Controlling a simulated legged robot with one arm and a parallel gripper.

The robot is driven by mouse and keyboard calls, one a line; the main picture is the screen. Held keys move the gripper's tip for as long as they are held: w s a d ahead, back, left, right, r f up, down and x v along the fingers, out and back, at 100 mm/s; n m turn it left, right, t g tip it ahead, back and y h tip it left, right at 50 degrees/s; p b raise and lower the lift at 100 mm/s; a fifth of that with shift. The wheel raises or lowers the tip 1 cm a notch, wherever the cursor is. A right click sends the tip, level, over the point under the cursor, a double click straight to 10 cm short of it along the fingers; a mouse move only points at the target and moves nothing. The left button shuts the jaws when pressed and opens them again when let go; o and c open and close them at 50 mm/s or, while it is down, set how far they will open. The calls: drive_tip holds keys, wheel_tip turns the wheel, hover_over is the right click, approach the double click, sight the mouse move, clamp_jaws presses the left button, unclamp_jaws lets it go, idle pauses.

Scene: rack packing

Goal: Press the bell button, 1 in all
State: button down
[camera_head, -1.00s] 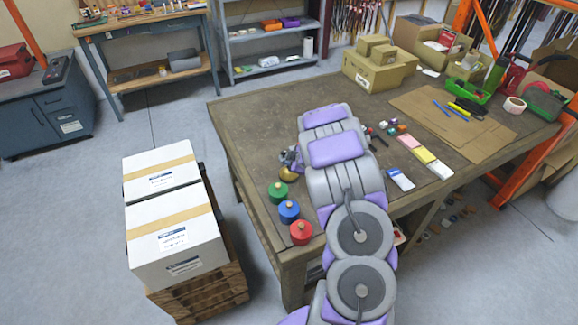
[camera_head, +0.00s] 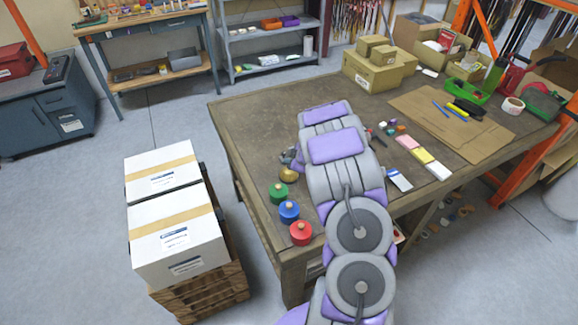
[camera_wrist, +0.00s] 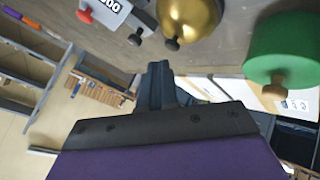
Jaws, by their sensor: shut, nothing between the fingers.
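The bell is a gold dome (camera_head: 289,174) on the left edge of the workbench, behind the green dome. The wrist view shows the bell (camera_wrist: 190,14) at the top, with its black button (camera_wrist: 172,44) pointing down in the picture. My gripper (camera_wrist: 158,72) is shut and empty; its fingertips are below the bell in that view, apart from the button. In the head view my arm reaches over the bench and largely hides the gripper, whose end shows just beyond the bell.
Green (camera_head: 278,192), blue (camera_head: 289,211) and red (camera_head: 301,232) knobbed domes line the bench edge nearby. A grey device with digits (camera_wrist: 112,12) is beside the bell in the wrist view. White boxes (camera_head: 175,235) stand left of the bench. The bench's far left is clear.

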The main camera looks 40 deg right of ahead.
drive_tip(key=shift+r, duration=0.1)
wheel_tip(320, 180, up, 5)
drive_tip(key=p, duration=0.5)
idle(0.7)
wheel_tip(320, 180, up, 12)
drive_tip(key=s+d+m+g+h, duration=0.1)
drive_tip(key=s+m+g+h, duration=0.15)
drive_tip(key=h, duration=0.25)
drive_tip(key=s+a+r+m+g+h, duration=0.1)
drive_tip(key=s+a+r+m+g, duration=0.2)
drive_tip(key=s+a+r+m, duration=0.55)
drive_tip(key=s+a+r+n+g+y, duration=0.2)
drive_tip(key=s+a+g+y, duration=0.3)
drive_tip(key=s+a, duration=2.3)
drive_tip(key=shift+s+a+r+y, duration=0.35)
drive_tip(key=shift+s+y, duration=0.35)
drive_tip(key=shift+s, duration=0.45)
